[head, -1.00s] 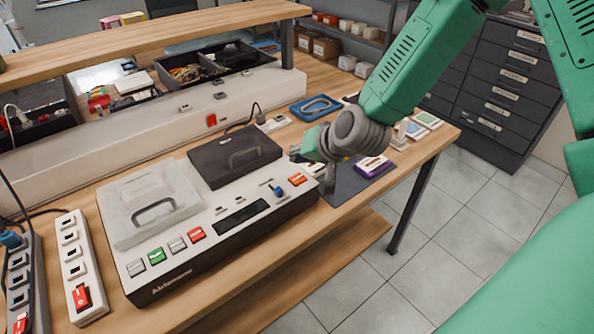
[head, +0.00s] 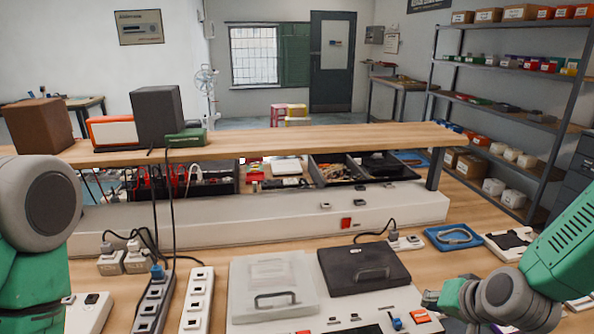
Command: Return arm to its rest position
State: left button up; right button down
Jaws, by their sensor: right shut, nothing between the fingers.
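My right arm, green with a grey wrist joint, comes in from the lower right. Its gripper (head: 432,299) is small and partly cut by the view, shut and empty, above the right front of the white hifi deck (head: 345,308). No gap shows between the fingers, and I cannot tell whether it touches the deck. My left arm shows at the left edge as a green link with a round grey joint; its gripper is out of view.
The deck has a clear lid (head: 272,275) and a dark lid (head: 363,268). Power strips (head: 197,300) stand to its left. A blue tray (head: 453,237) lies at the right. A raised wooden shelf (head: 300,142) spans the bench, with speakers on it. Wall shelves stand at the right.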

jog(key=s+a+f+n+g, duration=0.1)
jog(key=s+f+n+g, duration=0.15)
jog(key=s+f, duration=0.55)
jog(key=s+f+n+g+h, duration=0.1)
jog(key=s+f+g, duration=0.25)
jog(key=s, duration=0.85)
jog(key=s+a+f+n+g, duration=0.1)
jog(key=s+f+n+g, duration=0.1)
jog(key=s+f, duration=0.6)
notch_tip(320, 180, down, 6)
jog(key=n+b, duration=0.1)
jog(key=b, duration=0.8)
jog(key=shift+w+a+h, duration=0.3)
jog(key=shift+a, duration=0.15)
jog(key=shift+n, duration=0.25)
